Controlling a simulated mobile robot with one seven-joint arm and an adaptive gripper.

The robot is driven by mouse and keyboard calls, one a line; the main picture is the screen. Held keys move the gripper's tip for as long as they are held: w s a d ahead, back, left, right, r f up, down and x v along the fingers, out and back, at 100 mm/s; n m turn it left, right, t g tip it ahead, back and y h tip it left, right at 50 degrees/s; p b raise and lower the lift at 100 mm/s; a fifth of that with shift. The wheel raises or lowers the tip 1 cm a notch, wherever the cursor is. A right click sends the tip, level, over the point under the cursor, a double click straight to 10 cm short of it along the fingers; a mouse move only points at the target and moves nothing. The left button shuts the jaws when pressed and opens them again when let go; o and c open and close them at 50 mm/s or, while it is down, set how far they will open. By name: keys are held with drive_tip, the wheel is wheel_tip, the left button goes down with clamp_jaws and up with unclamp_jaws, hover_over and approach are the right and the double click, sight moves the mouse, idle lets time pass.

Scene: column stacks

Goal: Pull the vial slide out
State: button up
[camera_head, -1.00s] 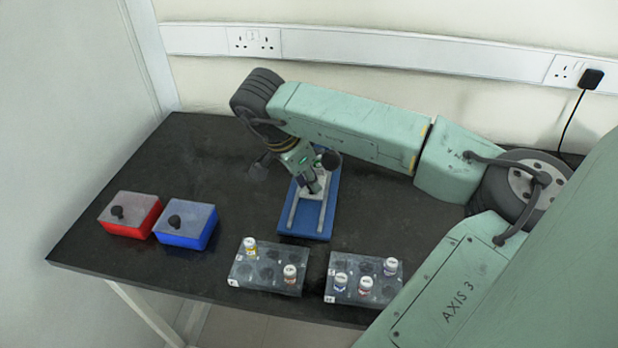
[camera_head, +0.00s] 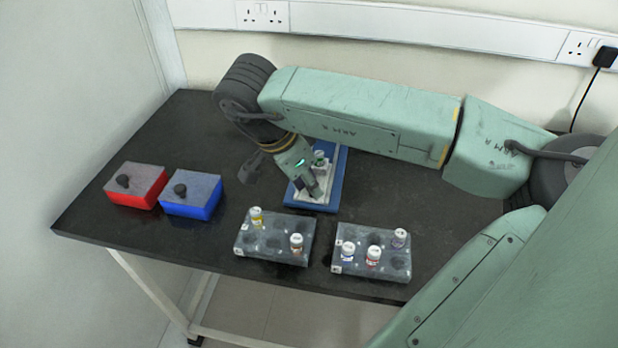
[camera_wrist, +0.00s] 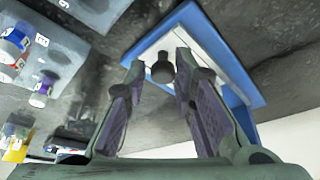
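The white vial slide (camera_head: 325,187) sits at the near end of the blue base (camera_head: 338,170). A vial with a pale cap and green on it (camera_head: 319,158) shows behind my gripper (camera_head: 315,190). In the wrist view, the dark round slide knob (camera_wrist: 162,72) stands between the fingertips of my gripper (camera_wrist: 160,62). The fingers are spread, with a gap showing on both sides of the knob. The white slide (camera_wrist: 150,50) and blue base (camera_wrist: 235,75) show behind it. My wrist hides part of the slide in the head view.
Two grey racks (camera_head: 272,250) (camera_head: 345,268) with several vials stand close in front of the base. A red box (camera_head: 148,197) and a blue box (camera_head: 205,207) with knobbed grey lids are at the left. The dark table (camera_head: 120,235) is clear at the back left.

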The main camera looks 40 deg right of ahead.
drive_tip(key=o, duration=0.3)
drive_tip(key=shift+o, duration=0.2)
drive_tip(key=v, duration=0.7)
drive_tip(key=shift+r, duration=0.25)
drive_tip(key=shift+a, duration=0.15)
